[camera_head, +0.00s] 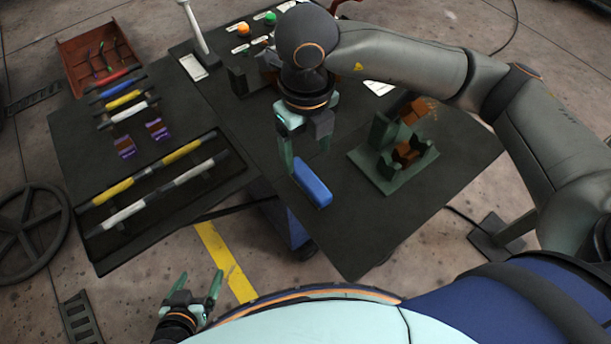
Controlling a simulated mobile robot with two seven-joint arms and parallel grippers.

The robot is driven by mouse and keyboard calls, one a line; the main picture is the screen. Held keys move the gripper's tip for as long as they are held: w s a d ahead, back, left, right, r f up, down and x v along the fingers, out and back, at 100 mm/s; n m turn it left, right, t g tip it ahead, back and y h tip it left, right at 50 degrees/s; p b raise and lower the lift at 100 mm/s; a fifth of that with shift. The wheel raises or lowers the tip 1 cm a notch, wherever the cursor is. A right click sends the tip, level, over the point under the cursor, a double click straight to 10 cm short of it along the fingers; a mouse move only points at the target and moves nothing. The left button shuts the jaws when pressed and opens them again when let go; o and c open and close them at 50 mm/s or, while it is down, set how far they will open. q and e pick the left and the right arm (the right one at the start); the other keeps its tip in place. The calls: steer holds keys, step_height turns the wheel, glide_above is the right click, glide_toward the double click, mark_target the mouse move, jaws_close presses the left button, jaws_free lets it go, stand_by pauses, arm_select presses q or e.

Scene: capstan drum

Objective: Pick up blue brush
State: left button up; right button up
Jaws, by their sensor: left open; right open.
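The blue brush (313,184) is a rounded blue bar lying on the dark table top (350,238), near the middle of the view. My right gripper (306,165) points down right above the brush's upper left end, with its green fingers apart. One finger is beside the brush's left side; I cannot tell whether either finger touches it. My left gripper (203,285) is open and empty, low at the bottom left, in front of the table edge.
A green fixture with brown blocks (397,158) stands right of the brush. Yellow and white bars lie in a black rack (152,187) on the left table part. A red-brown bin (98,55) is at the upper left. The table's front middle is clear.

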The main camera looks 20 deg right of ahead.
glide_above(309, 179)
step_height(309, 179, down, 4)
steer(key=shift+w+a+f, duration=0.1)
steer(key=shift+a+f, duration=0.05)
steer(key=f, duration=0.5)
steer(key=shift+d+p, duration=0.2)
steer(key=shift+p, duration=0.15)
jaws_close()
